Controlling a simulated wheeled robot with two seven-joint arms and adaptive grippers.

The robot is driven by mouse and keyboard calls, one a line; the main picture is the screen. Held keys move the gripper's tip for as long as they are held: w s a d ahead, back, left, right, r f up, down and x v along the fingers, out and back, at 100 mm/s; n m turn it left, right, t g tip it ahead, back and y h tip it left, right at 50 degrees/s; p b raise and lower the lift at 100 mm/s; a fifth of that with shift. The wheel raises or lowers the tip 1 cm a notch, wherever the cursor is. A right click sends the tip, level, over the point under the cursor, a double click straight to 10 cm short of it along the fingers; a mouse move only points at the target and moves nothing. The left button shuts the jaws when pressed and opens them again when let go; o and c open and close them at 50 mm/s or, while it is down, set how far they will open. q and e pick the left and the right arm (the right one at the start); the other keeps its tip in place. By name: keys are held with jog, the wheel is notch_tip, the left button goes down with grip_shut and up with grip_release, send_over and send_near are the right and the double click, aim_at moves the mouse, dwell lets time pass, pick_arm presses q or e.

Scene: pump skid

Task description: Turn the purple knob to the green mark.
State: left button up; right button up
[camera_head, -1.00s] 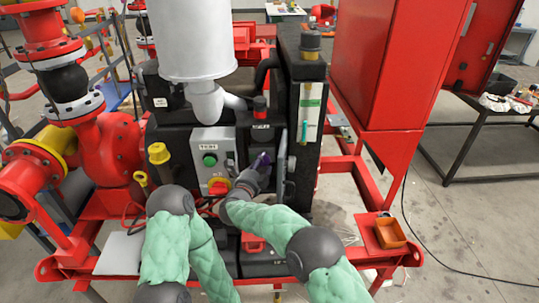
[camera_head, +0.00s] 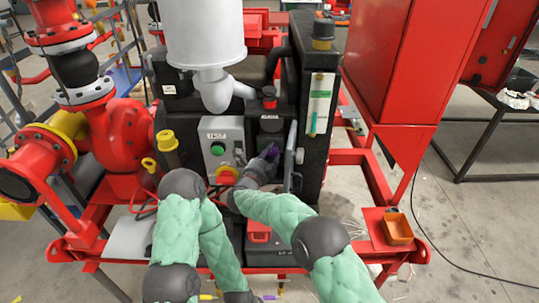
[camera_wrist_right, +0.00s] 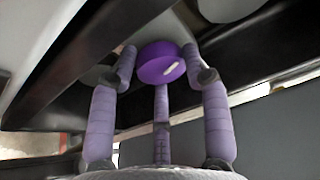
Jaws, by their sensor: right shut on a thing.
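The purple knob (camera_head: 271,152) is on the dark panel, right of the grey switch box. In the right wrist view the purple knob (camera_wrist_right: 158,64) is a round disc with a short white mark on its face. My right gripper (camera_head: 267,160) is at the knob. In its wrist view the fingers of the right gripper (camera_wrist_right: 160,72) are closed around the knob's rim, one at each side and one below. I cannot make out a green mark by the knob. My left gripper (camera_head: 243,297) is low at the picture's bottom edge, mostly cut off, away from the knob.
The grey box (camera_head: 222,140) with a green button and a red-yellow switch stands close left of my right gripper. A grey lever-like part (camera_head: 292,150) stands close on its right. A red cabinet (camera_head: 400,65) and an orange tray (camera_head: 397,229) are farther right.

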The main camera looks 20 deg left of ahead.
jog(key=n+t+b, duration=0.1)
jog(key=n+b, duration=0.1)
jog(key=n, duration=0.1)
jog(key=shift+f, duration=0.2)
jog(key=n+b, duration=0.1)
jog(key=n, duration=0.1)
jog(key=n+t+b, duration=0.1)
jog(key=n, duration=0.1)
jog(key=shift+d+f+n+t+y, duration=0.1)
jog(key=shift+n+t+y, duration=0.2)
jog(key=shift+y, duration=0.1)
jog(key=n+y+b, duration=0.1)
jog(key=n, duration=0.2)
jog(key=shift+t, duration=0.4)
jog(key=shift+w+d+n+t+y+b, duration=0.15)
jog(key=shift+n+y+b, duration=0.3)
jog(key=shift+n, duration=0.6)
jog(key=shift+s+n+t+y+b, duration=0.1)
jog(key=shift+n+t+y+b, duration=0.35)
jog(key=shift+n, duration=0.9)
jog(key=o, duration=0.8)
jog(key=shift+o, duration=0.2)
jog(key=shift+f+g, duration=0.1)
jog(key=shift+g, duration=0.2)
